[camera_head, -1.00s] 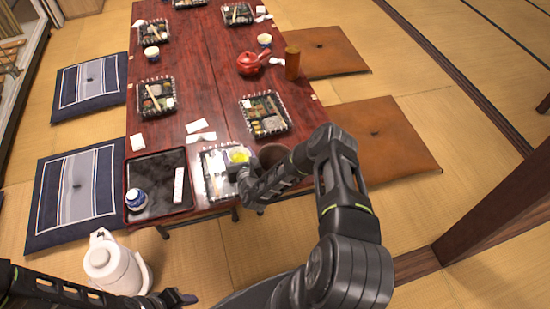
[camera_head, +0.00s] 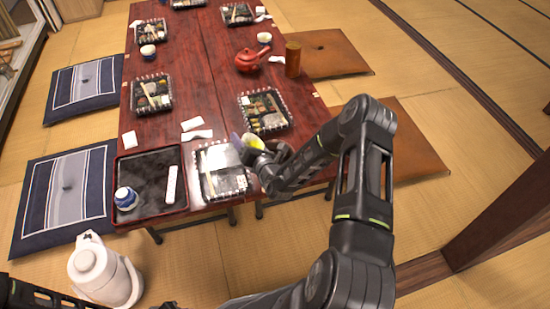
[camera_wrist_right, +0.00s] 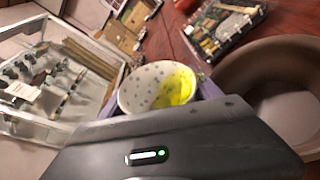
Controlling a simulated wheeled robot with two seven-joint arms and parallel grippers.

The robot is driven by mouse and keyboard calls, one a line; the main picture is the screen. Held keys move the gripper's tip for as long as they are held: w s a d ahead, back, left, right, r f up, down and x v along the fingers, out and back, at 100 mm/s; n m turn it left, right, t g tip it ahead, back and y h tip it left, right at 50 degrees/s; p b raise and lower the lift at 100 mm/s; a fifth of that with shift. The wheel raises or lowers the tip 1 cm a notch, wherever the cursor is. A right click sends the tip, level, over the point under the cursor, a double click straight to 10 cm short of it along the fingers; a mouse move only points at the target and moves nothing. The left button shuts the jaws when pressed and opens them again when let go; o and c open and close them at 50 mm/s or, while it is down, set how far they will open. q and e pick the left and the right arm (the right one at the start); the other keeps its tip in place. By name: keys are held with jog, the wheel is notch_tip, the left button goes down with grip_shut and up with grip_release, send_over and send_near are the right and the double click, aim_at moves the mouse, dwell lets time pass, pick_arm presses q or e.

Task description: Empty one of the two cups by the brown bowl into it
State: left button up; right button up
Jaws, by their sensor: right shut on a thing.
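My right gripper (camera_head: 249,147) is shut on a small cup (camera_head: 256,143), held near the front edge of the table. In the right wrist view the cup (camera_wrist_right: 150,86) is white with small dark spots. Yellow-green liquid shows at the right side of its inside. The brown bowl (camera_wrist_right: 290,85) is to the right of the cup in that view, apart from its mouth. In the head view my right gripper and arm hide the bowl. I cannot make out a second cup by the bowl.
A clear lunch box (camera_head: 222,185) lies left of my right gripper. A black tray (camera_head: 150,165) holds a blue-and-white cup (camera_head: 125,198). Another lunch box (camera_head: 263,110), a red teapot (camera_head: 250,60) and a brown cylinder (camera_head: 293,58) stand farther back. A white pot (camera_head: 100,270) is on the floor.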

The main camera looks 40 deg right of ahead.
jog(key=shift+s+d+r+m+b, duration=0.1)
jog(key=shift+d+m+b, duration=0.2)
jog(key=shift+b, duration=0.15)
jog(key=shift+r, duration=0.2)
jog(key=shift+d+r+m+b, duration=0.1)
jog(key=shift+r+m+b, duration=0.05)
jog(key=shift+m+b, duration=0.4)
jog(key=m+b, duration=0.1)
jog(key=b, duration=0.1)
jog(key=shift+s+d+f+t+b, duration=0.1)
jog(key=shift+f+t+b, duration=0.2)
jog(key=shift+f+t, duration=0.1)
jog(key=shift+r, duration=0.1)
jog(key=shift+y+b, duration=0.3)
jog(key=shift+m, duration=0.25)
jog(key=shift+s+b, duration=0.1)
jog(key=shift+b, duration=0.35)
